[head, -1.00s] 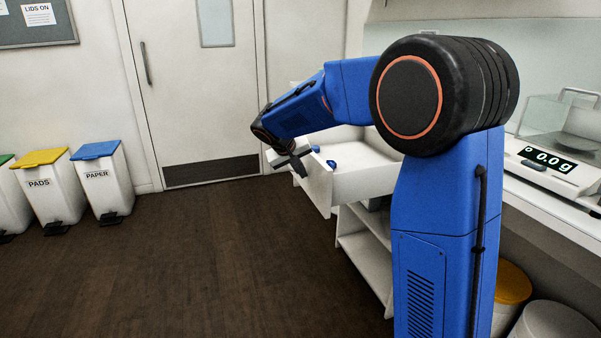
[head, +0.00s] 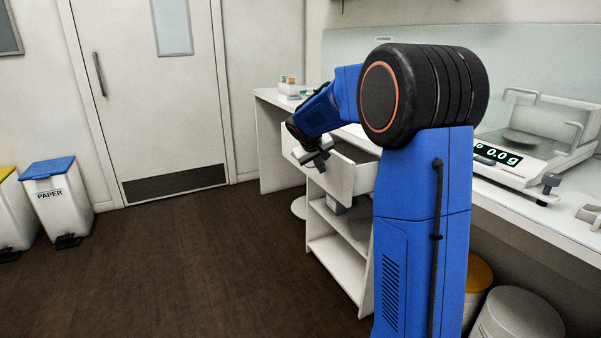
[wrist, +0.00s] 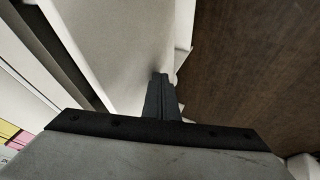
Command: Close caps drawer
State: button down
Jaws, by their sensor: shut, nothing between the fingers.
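The white drawer (head: 352,182) under the counter is partly open, with a narrow strip of its inside showing behind the front panel. My gripper (head: 322,162) is at the outer face of that front panel, close to it; contact cannot be told for sure. In the wrist view the dark fingers (wrist: 162,97) are shut together and empty, beside a pale panel that looks like the drawer front (wrist: 110,35). My arm hides part of the drawer and its contents. No caps show now.
Open white shelves (head: 340,235) stand below the drawer. The counter (head: 575,235) carries a scale (head: 530,150) at right and small items (head: 290,88) at the far end. Pedal bins (head: 55,200) stand at left. The brown floor (head: 190,270) is clear.

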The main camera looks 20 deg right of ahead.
jog(key=d, duration=1.2)
jog(key=shift+w+d, duration=0.2)
jog(key=shift+w, duration=0.05)
jog(key=shift+d, duration=0.2)
jog(key=shift+d+r, duration=0.1)
